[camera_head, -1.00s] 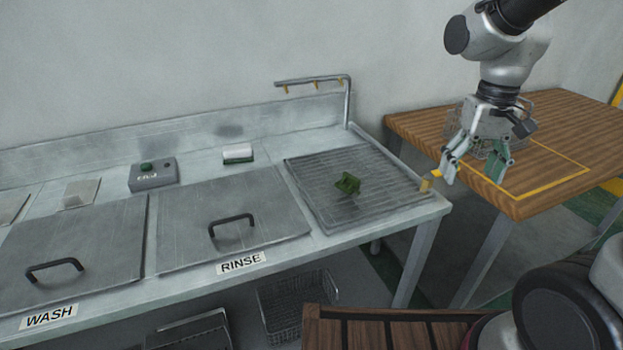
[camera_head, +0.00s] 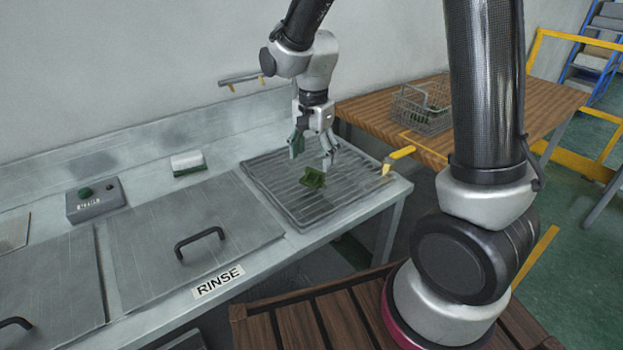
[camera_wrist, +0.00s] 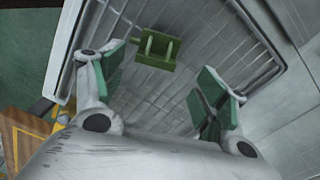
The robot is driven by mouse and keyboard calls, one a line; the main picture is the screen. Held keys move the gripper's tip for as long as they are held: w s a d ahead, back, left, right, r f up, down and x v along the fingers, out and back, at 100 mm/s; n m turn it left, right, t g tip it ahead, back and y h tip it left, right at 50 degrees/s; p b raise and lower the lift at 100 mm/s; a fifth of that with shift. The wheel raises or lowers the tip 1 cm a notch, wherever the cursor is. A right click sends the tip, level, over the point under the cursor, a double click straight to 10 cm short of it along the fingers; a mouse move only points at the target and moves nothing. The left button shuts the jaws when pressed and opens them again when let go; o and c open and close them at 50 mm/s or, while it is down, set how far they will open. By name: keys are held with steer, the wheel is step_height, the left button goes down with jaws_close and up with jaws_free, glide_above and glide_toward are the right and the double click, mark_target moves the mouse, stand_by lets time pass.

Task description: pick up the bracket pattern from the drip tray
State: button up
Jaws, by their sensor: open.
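The bracket pattern (camera_head: 313,178) is a small green part lying on the ribbed drip tray (camera_head: 335,205), at the right end of the metal bench. It also shows in the wrist view (camera_wrist: 157,50), near the top, with two upright prongs. My gripper (camera_head: 311,150) is open and empty, pointing down above the tray, a little above and behind the bracket in the head view. In the wrist view my gripper (camera_wrist: 160,90) has its green-padded fingers spread wide, and the bracket lies beyond the gap between them. Nothing is held.
A wire basket (camera_head: 422,108) with green parts stands on the wooden table (camera_head: 355,108) at the right. A yellow-handled valve (camera_head: 398,156) sits at the tray's right corner. The lidded RINSE tank (camera_head: 190,240) lies left of the tray.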

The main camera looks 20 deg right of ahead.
mark_target(315, 171)
steer(key=f, duration=0.4)
steer(key=shift+s+d+f, duration=0.15)
steer(key=shift+s+f, duration=0.1)
steer(key=shift+f, duration=0.05)
steer(key=shift+c, duration=0.4)
steer(key=c, duration=0.7)
steer(key=shift+c, duration=0.2)
